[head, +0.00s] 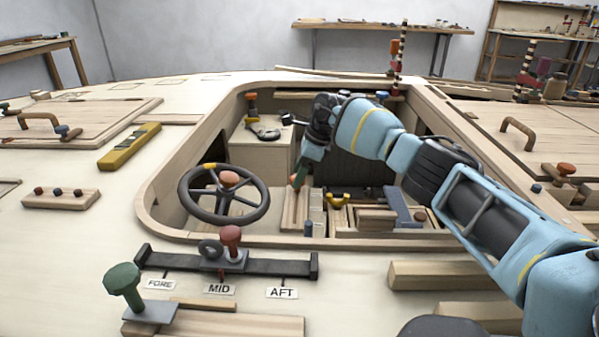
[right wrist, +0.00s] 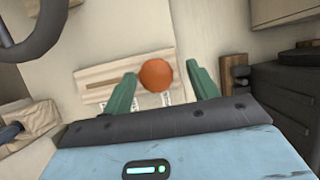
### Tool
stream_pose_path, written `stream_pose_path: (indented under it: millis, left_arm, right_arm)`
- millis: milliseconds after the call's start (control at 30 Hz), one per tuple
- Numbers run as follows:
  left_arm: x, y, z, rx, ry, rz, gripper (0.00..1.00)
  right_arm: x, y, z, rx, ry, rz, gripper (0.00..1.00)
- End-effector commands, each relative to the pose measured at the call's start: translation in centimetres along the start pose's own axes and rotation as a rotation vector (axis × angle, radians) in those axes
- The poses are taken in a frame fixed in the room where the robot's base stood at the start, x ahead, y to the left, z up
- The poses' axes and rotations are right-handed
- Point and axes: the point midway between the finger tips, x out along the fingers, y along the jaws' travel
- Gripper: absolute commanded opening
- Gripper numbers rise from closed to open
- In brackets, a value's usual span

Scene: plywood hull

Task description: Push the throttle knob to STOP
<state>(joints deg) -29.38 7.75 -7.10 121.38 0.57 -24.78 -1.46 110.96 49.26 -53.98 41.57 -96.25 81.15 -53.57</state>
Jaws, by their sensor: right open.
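The throttle knob is an orange-red ball (right wrist: 156,75). In the right wrist view it shows between the two green fingers of my right gripper (right wrist: 163,84), which is open. A gap shows on the finger sides, and I cannot tell whether either finger touches the knob. Behind the knob is a pale wooden block with a slot (right wrist: 105,85) and small white labels, too small to read. In the head view my right gripper (head: 299,178) reaches down into the cockpit at a wooden block (head: 291,212); the knob is mostly hidden there. My left gripper is not seen.
A steering wheel (head: 224,194) stands left of the gripper. A slider rail (head: 180,264) marked FORE, MID and AFT lies in front, with a green knob (head: 122,279) beside it. A yellow lever (head: 339,200) and wooden blocks crowd the right. The cockpit rim (head: 150,205) surrounds the opening.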

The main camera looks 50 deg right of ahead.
Motion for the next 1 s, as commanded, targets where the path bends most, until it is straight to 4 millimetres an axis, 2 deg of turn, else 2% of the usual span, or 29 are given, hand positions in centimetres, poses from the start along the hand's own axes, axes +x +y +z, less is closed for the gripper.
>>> stream_pose_path:
  millis: [133, 267, 700, 1000]
  left_arm:
    - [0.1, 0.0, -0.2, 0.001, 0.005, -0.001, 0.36]
    - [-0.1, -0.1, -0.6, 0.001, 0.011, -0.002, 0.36]
    - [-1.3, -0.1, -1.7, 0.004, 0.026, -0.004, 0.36]
    - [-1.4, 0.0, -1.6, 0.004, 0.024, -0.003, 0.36]
  right_arm:
    - [-0.1, 0.1, 0.0, -0.001, 0.001, 0.002, 0.59]
    - [-1.0, 0.0, 0.0, -0.001, 0.001, 0.001, 0.59]
    - [-7.4, -0.1, 0.1, -0.001, -0.002, -0.002, 0.59]
    - [-7.8, 0.0, 0.0, 0.0, 0.0, 0.0, 0.59]
